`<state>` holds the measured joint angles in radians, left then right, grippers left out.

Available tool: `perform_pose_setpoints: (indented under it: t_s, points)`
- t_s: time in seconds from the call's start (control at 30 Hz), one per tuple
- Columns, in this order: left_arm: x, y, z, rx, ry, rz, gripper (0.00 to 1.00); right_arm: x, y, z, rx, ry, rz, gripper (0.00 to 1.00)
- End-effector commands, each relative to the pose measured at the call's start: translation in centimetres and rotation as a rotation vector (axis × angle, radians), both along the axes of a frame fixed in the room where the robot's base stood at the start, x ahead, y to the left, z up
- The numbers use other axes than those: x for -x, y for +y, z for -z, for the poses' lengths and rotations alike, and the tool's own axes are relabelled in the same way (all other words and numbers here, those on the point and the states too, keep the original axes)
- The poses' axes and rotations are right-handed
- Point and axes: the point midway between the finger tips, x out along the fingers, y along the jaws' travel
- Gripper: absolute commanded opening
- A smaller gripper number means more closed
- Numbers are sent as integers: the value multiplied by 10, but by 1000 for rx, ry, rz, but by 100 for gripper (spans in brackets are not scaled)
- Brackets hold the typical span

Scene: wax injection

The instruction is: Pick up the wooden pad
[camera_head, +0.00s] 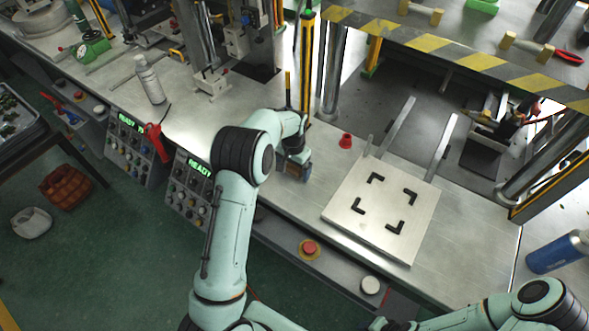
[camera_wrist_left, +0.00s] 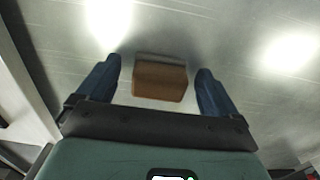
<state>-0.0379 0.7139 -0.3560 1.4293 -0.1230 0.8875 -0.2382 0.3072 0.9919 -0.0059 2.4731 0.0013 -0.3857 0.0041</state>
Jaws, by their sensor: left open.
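The wooden pad (camera_wrist_left: 160,82) is a small brown block with a paler grey far edge. In the left wrist view it lies on the metal surface between the two blue fingers of my left gripper (camera_wrist_left: 158,72), with a gap on each side. The fingers are open, and nothing is held. In the head view my left gripper (camera_head: 301,172) points down at the steel bench, left of the square plate. The pad cannot be made out there; the gripper appears to cover it. My right arm shows at the lower right, but its gripper is not visible.
A square plate (camera_head: 345,212) with black corner marks lies right of my left gripper. A white bottle (camera_head: 150,80) stands at the back left. The steel bench (camera_head: 285,228) is bare in front of the gripper.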

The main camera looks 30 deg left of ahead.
Motion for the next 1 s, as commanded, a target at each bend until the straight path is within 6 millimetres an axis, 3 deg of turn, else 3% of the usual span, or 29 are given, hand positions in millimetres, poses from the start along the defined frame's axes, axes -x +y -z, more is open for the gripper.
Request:
perform_pose_setpoints:
  t_s: [0.27,0.43,0.5,0.77,1.0]
  points:
    - [0,0,4,0,0,0,90,0,0,0,0,0,0,43]
    - [0,0,3,0,0,0,35,0,0,0,0,0,0,43]
    - [0,0,3,0,-1,0,28,0,0,0,0,0,0,43]
    - [0,0,2,0,-1,0,28,0,0,0,0,0,0,43]
    - [-1,0,-18,0,-4,0,28,2,0,1,0,2,0,43]
